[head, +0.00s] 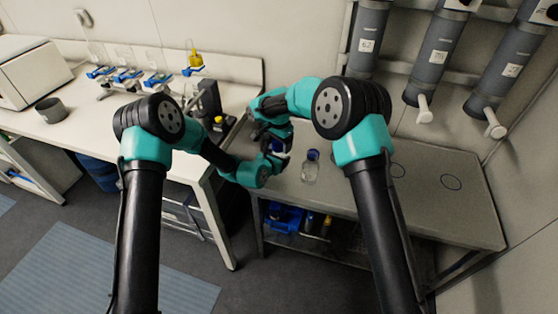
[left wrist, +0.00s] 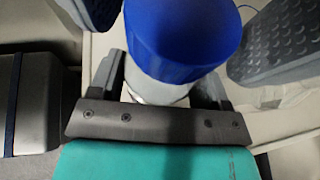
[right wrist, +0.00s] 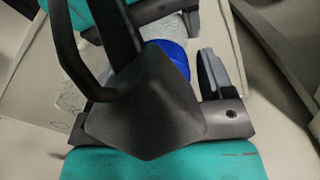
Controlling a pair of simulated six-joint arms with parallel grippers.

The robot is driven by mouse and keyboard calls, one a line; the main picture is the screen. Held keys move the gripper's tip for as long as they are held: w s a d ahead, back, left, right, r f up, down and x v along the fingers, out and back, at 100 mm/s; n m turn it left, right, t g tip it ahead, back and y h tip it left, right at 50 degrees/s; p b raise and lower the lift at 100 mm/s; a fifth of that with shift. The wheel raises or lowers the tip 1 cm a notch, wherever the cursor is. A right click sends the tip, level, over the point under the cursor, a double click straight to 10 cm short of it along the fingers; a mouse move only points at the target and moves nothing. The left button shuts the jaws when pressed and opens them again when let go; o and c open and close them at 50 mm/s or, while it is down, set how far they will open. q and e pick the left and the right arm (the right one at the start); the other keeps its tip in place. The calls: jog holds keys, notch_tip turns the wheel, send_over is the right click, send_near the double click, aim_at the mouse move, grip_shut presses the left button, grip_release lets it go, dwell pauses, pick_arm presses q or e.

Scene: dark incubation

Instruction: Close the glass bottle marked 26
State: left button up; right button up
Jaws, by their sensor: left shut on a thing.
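My left gripper (head: 276,160) is shut on a glass bottle, mostly hidden in the head view. The left wrist view shows its blue cap (left wrist: 185,38) and the pale glass (left wrist: 158,90) below, between my left fingers. My right gripper (head: 272,126) is at the cap; its dark pads show on both sides of the cap in the left wrist view, with gaps. In the right wrist view the cap (right wrist: 176,58) is partly hidden by a dark part, and my right finger (right wrist: 208,75) stands apart from it. I cannot read any number on the bottle.
Another clear bottle (head: 310,168) with a blue cap stands on the grey table (head: 430,205), right of the grippers. A black device (head: 212,105) stands on the white bench to the left. Grey cylinders (head: 437,60) hang on the wall.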

jog(key=shift+o, duration=1)
jog(key=shift+r, duration=0.15)
notch_tip(320, 180, up, 12)
pick_arm(q)
jog(key=o, duration=1.8)
jog(key=v, duration=1.7)
jog(key=shift+s, duration=0.15)
